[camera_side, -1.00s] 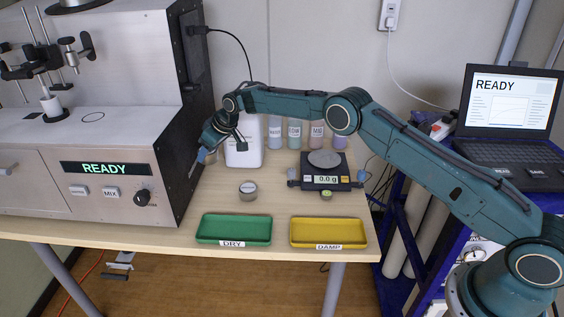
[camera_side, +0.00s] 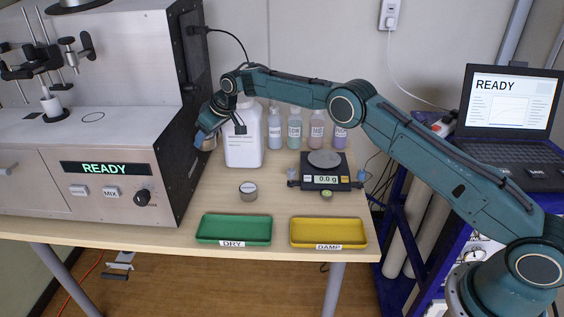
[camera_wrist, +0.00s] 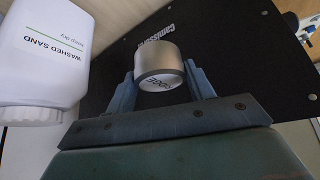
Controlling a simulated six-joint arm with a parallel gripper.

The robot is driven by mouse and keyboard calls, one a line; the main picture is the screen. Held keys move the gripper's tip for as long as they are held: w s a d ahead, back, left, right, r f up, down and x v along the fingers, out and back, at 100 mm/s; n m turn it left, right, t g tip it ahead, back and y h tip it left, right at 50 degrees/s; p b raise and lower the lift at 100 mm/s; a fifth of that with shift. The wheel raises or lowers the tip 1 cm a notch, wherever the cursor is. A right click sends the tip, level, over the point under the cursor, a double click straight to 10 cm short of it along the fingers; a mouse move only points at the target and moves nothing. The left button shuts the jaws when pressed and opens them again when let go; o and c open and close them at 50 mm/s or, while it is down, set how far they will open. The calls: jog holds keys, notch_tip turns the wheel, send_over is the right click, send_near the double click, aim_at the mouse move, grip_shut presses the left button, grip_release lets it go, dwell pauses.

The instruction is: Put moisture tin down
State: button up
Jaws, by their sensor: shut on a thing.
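My gripper (camera_side: 202,141) is shut on a silvery round moisture tin (camera_wrist: 162,62), which is held between the two fingers in the wrist view. Dark lettering on the tin's end is only partly readable. In the side view the held tin (camera_side: 210,144) shows as a small grey shape beside the analyser's dark side panel, raised above the table. A second round tin (camera_side: 248,189) stands on the table, apart from my gripper. A green tray (camera_side: 205,238) marked DRY and a yellow tray (camera_side: 299,240) marked DAMP lie empty at the table's front edge.
The white WASHED SAND bottle (camera_side: 243,145) stands close to the right of my gripper. Several labelled bottles (camera_side: 294,132) line the back. A scale (camera_side: 324,180) reading 0.0 g stands at right, with a small green-topped item (camera_side: 327,195) before it.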

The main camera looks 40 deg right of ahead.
jog(key=shift+d, duration=0.1)
jog(key=s+d+r, duration=0.2)
jog(key=s+d, duration=0.3)
jog(key=d, duration=0.7)
jog(key=s+d+r, duration=0.2)
jog(key=s+d, duration=0.3)
jog(key=d, duration=0.8)
jog(key=s+d+r, duration=0.2)
jog(key=s+d, duration=0.3)
jog(key=d, duration=0.7)
notch_tip(320, 180, down, 16)
jog(key=shift+r, duration=0.25)
jog(key=shift+f, duration=0.1)
jog(key=shift+f, duration=2.05)
jog(key=shift+f, duration=0.1)
